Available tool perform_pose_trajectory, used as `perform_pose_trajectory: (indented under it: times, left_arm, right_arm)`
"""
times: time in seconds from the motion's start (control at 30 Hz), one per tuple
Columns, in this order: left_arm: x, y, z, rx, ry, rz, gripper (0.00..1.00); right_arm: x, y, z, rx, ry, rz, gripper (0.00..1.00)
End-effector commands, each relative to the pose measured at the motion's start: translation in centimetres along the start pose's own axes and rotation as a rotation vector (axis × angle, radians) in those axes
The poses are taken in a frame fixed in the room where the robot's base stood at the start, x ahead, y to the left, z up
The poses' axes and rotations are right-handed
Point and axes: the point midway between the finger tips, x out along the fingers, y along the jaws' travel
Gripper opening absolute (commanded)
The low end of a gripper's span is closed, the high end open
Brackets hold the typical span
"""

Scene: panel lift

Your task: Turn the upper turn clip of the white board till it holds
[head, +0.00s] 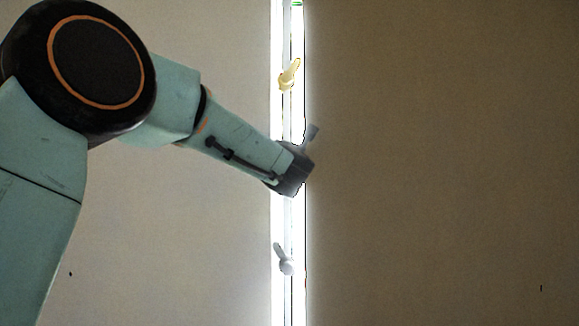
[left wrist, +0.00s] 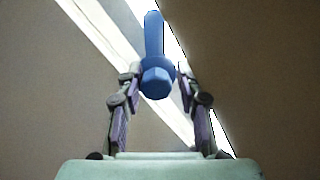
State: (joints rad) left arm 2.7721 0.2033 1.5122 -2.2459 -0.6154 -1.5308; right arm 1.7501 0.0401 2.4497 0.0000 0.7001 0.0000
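My left gripper (head: 304,172) is at the bright vertical strip in the head view. Behind it a blue-grey turn clip (head: 311,134) shows only its lever, tilted up and right. In the left wrist view this clip is blue (left wrist: 155,77), with its round hub between the fingertips of my left gripper (left wrist: 158,72) and its lever pointing up. The fingers stand on both sides of the hub with slim gaps, so the gripper looks open; contact is unclear. Which panel is the white board is hard to tell. My right gripper is not in view.
A yellow turn clip (head: 288,76) sits higher on the strip, its lever up and right. A grey turn clip (head: 285,262) sits lower, its lever up and left. A pale panel (head: 215,50) lies left of the strip, a browner panel (head: 440,160) right.

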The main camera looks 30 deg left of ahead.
Motion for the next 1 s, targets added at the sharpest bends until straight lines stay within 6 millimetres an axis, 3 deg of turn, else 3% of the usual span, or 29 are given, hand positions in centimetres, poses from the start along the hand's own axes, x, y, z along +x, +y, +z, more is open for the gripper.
perform_pose_trajectory:
  times: [0.37, 0.8, 1.0]
  left_arm:
    - [0.63, -0.1, -0.09, 0.001, 0.0, -0.002, 0.38]
    - [0.61, -0.14, -0.16, 0.001, 0.001, -0.003, 0.02]
    - [0.61, -0.19, -0.25, -0.004, 0.003, -0.004, 0.0]
  right_arm:
    - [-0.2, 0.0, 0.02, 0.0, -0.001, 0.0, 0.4]
    - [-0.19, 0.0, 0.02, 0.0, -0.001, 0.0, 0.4]
    - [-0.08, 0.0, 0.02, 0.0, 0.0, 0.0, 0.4]
